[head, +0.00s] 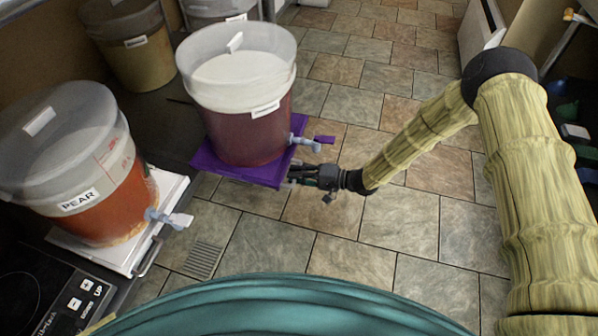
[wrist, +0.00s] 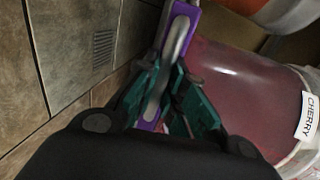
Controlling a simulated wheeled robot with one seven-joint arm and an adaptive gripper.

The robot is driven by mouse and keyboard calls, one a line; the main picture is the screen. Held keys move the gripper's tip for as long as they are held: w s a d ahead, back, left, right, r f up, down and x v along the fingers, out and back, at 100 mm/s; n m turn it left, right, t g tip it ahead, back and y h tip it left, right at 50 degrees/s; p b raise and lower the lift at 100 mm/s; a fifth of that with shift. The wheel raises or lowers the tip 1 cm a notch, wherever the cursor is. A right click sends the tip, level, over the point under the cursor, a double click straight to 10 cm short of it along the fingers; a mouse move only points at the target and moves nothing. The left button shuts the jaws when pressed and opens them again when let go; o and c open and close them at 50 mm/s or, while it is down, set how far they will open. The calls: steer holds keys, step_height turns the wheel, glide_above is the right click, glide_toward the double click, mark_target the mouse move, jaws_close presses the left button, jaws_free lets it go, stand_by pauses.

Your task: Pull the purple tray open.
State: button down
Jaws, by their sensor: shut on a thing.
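The purple tray (head: 238,170) juts out past the edge of the dark counter at the centre of the head view. A bucket of dark red liquid (head: 245,128) with a whitish lid stands on it, its spigot facing right. My gripper (head: 300,174) is at the tray's front edge, below the spigot. In the wrist view my gripper (wrist: 165,112) is shut on the tray's silver handle (wrist: 172,58), which runs along the purple front edge (wrist: 190,12). The bucket's side, with a CHERRY label (wrist: 309,118), fills the right of that view.
A PEAR bucket (head: 80,165) stands on a white tray (head: 150,238) to the left. More buckets (head: 130,50) stand behind. A cooktop (head: 45,300) is at the lower left. The tiled floor (head: 350,245) right of the counter is clear.

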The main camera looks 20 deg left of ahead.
steer(key=shift+d, duration=0.1)
steer(key=c, duration=1.5)
jaws_free()
steer(key=v, duration=1.2)
steer(key=shift+w, duration=0.1)
